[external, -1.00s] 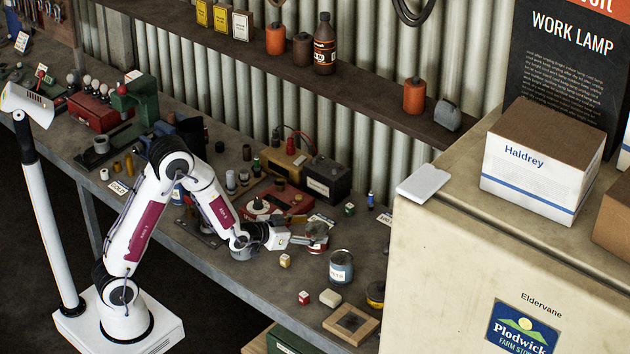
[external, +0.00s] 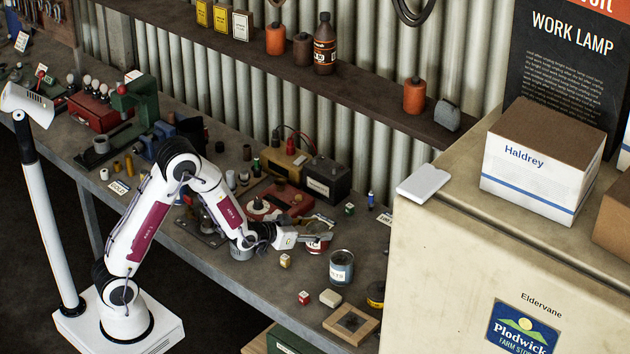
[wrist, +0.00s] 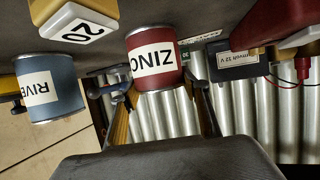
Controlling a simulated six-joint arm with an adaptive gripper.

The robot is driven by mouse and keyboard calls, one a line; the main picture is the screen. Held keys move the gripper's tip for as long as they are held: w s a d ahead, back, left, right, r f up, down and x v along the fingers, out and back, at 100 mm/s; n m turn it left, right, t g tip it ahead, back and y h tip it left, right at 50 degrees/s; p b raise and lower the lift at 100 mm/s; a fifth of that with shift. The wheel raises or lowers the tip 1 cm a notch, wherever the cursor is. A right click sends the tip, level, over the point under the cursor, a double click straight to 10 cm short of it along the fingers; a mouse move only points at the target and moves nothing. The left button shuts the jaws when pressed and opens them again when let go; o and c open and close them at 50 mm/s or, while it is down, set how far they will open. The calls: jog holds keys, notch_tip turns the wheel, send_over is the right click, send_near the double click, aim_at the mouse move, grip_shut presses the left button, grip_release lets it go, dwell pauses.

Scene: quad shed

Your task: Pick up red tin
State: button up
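The red tin (wrist: 155,60) has a white label reading ZINC and appears upside down in the wrist view. In the external view the red tin (external: 317,247) stands on the bench, partly covered by my gripper (external: 312,236). In the wrist view my gripper (wrist: 160,88) has its two fingers spread, one on each side of the tin. The tin sits between the fingertips. Whether the fingers touch its sides is not clear.
A blue-grey tin (external: 341,268) with a white label stands close to the right. A small numbered cube (external: 285,261) lies in front. A wooden frame (external: 351,325) lies near the bench's front edge.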

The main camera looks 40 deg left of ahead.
aim_at(317, 229)
jog(key=c, duration=0.3)
jog(key=shift+r, duration=0.2)
jog(key=shift+r, duration=4.9)
